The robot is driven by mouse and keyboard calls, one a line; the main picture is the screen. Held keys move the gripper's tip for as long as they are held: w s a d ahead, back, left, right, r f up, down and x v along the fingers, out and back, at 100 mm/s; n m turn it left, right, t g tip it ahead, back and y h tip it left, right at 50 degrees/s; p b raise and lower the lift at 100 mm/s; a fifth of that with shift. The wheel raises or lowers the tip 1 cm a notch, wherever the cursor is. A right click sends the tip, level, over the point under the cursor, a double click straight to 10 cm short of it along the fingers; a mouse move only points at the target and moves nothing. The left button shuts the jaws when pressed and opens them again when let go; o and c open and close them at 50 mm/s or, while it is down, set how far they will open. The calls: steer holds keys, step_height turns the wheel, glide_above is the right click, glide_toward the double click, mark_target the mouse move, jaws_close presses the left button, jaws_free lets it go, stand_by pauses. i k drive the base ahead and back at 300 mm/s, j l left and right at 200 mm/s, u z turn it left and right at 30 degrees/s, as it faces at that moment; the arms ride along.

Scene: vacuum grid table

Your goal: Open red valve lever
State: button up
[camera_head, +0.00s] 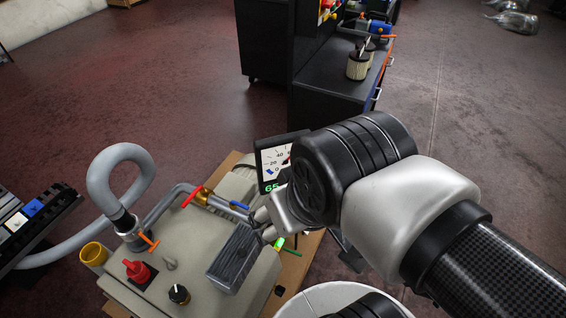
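The red valve lever (192,197) is a short bar on a brass valve (204,196), set in the grey pipe along the far side of the pump unit (196,262). The lever lies at a slant to the pipe. My gripper (267,222) is right of the red lever, over the right part of the unit, apart from the lever. The wrist and arm cover most of the gripper, so its fingers do not show clearly and I cannot tell whether they are open.
A blue lever (240,205), a green lever (279,243) and an orange lever (148,242) are nearby. A red knob (136,271) and black knob (179,294) stand in front. A gauge display (274,162) rises behind. A grey hose (101,190) loops at left.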

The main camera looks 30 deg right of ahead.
mark_target(199, 189)
steer(key=i+l+u, duration=0.1)
steer(key=l, duration=0.3)
steer(key=i+l+u, duration=0.15)
steer(key=l, duration=0.25)
steer(key=i+l+u, duration=0.1)
steer(key=l, duration=0.3)
steer(key=i+u, duration=0.1)
steer(key=u, duration=1.65)
